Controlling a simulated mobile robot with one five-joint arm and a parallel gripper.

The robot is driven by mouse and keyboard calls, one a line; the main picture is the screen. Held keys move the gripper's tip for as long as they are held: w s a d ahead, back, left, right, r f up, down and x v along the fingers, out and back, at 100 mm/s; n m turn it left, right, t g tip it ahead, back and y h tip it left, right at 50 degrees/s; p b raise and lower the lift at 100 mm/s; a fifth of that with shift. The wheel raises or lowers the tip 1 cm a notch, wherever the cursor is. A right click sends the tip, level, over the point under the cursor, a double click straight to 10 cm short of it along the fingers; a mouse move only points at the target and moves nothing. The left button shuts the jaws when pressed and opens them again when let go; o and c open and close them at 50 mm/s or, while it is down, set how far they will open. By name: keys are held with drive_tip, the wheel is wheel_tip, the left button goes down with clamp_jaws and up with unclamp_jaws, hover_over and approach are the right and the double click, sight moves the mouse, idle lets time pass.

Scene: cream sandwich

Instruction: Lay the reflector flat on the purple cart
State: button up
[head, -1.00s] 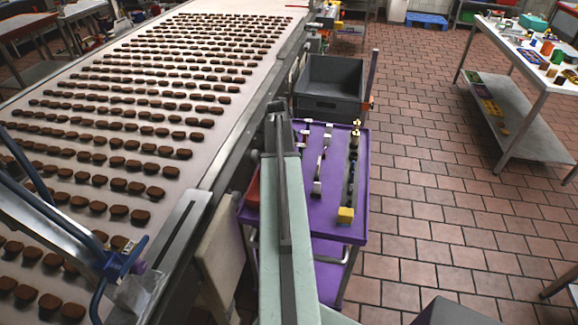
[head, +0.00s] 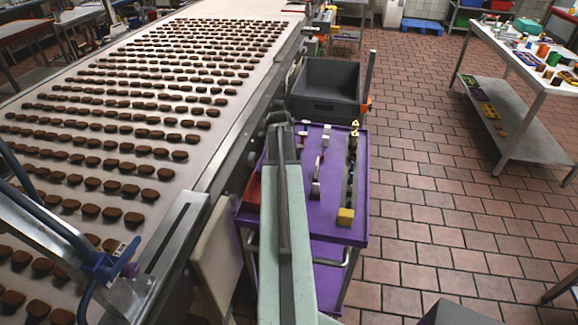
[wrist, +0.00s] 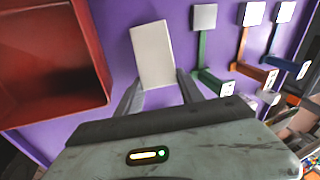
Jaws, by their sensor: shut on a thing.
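The reflector is a white rectangular plate (wrist: 153,52). In the wrist view it sits between the two fingers of my gripper (wrist: 158,82), which is shut on its near end. The plate is over the purple cart top (wrist: 118,28); I cannot tell whether it touches it. In the head view the cart (head: 328,222) stands beside the conveyor, and my arm hides the gripper and the reflector.
A red bin (wrist: 50,55) is left of the reflector. Tools with green (wrist: 203,55), orange and blue handles lie to the right. A yellow block (head: 346,216) sits at the cart's near right. A grey crate (head: 326,88) stands beyond the cart.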

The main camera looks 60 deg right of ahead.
drive_tip(key=o, duration=1.4)
drive_tip(key=p+v, duration=0.8)
drive_tip(key=shift+f, duration=0.15)
